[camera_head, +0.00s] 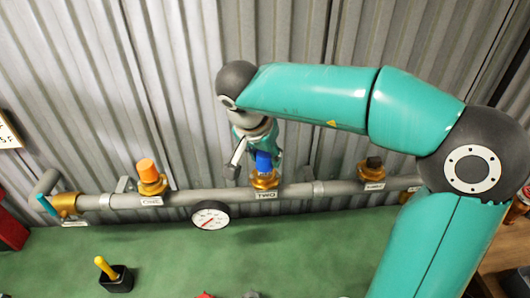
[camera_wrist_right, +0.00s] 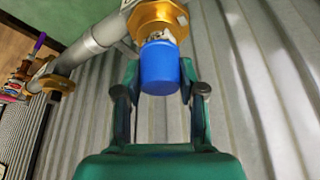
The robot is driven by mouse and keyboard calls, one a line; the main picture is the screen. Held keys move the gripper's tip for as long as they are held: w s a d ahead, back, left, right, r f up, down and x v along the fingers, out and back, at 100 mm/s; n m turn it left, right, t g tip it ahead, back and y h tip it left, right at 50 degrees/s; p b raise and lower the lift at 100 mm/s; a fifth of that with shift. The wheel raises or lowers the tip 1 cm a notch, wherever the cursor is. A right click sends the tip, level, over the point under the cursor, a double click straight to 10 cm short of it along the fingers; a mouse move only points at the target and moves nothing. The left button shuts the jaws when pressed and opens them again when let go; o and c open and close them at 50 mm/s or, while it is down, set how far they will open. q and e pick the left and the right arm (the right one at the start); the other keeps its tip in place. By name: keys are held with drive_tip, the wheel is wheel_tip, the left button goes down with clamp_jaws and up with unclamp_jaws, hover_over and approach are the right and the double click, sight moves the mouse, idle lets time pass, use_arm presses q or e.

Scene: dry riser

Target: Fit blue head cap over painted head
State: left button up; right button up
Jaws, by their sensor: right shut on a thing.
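The blue head cap (camera_head: 263,161) is at the middle brass head (camera_head: 264,180), above the label TWO. In the right wrist view the cap (camera_wrist_right: 160,68) stands between my right gripper's fingers (camera_wrist_right: 159,82), its far end close to the brass head (camera_wrist_right: 158,20). A small pale metal part shows between cap and brass flange. How far the cap sits over the head is hidden. My right gripper (camera_head: 262,150) is shut on the cap, coming from above. My left gripper is not in view.
A grey pipe (camera_head: 220,194) runs along the corrugated wall with a gauge (camera_head: 210,215) below it. An orange-capped head (camera_head: 148,172) is at left, a dark-topped head (camera_head: 373,165) at right. A yellow-handled object (camera_head: 115,275) stands on the green surface (camera_head: 180,255), which has free room.

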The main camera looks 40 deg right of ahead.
drive_tip(key=shift+f, duration=0.5)
drive_tip(key=o, duration=0.8)
drive_tip(key=shift+v, duration=5.95)
